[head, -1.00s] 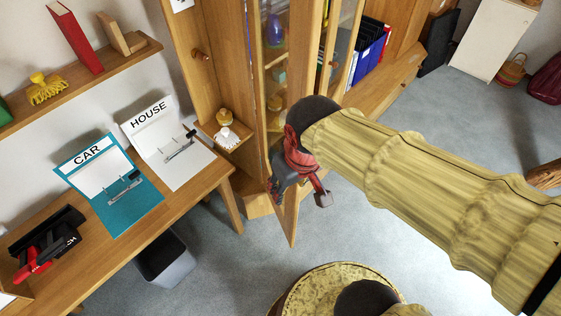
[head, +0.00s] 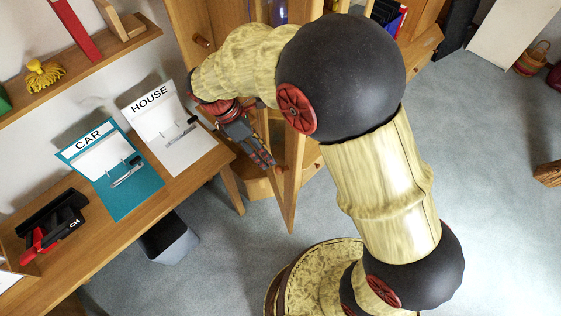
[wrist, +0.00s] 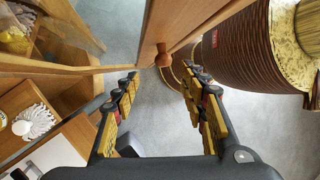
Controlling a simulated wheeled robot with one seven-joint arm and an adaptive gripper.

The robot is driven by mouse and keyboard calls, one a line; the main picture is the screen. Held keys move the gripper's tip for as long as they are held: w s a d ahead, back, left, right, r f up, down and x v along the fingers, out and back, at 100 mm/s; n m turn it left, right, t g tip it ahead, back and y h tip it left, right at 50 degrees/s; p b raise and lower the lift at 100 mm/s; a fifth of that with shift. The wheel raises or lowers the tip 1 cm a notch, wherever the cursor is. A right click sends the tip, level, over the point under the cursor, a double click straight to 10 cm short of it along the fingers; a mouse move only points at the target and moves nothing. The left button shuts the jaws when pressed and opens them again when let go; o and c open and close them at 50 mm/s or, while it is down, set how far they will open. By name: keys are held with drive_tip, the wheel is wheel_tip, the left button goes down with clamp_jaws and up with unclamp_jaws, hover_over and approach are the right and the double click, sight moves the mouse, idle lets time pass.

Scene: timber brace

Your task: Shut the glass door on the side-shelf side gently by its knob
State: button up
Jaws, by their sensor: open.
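The open glass door (head: 292,190) of the wooden cabinet juts into the room, its lower corner above the grey floor. My gripper (head: 268,162) is on the left of the door in the head view, pointing down and to the right, with empty fingers. In the wrist view my gripper (wrist: 162,78) is open, with its fingers spread wide. A round brown wooden knob (wrist: 163,57) on the door's wooden frame (wrist: 195,22) shows just beyond the gap between the fingertips. The fingers appear apart from it. My arm hides much of the cabinet in the head view.
The desk (head: 205,180) with the CAR and HOUSE sheets is left of the door, with a grey bin (head: 170,242) below. The wrist view shows a white ornament (wrist: 33,122) on a small side shelf at left.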

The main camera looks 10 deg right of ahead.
sight(277, 167)
drive_tip(key=shift+n, duration=0.7)
drive_tip(key=x, duration=0.4)
drive_tip(key=b+x, duration=0.1)
drive_tip(key=x, duration=0.3)
drive_tip(key=shift+s+d+r+b, duration=0.15)
drive_tip(key=shift+s+b, duration=0.1)
drive_tip(key=shift+b, duration=0.05)
drive_tip(key=shift+c, duration=0.4)
clamp_jaws()
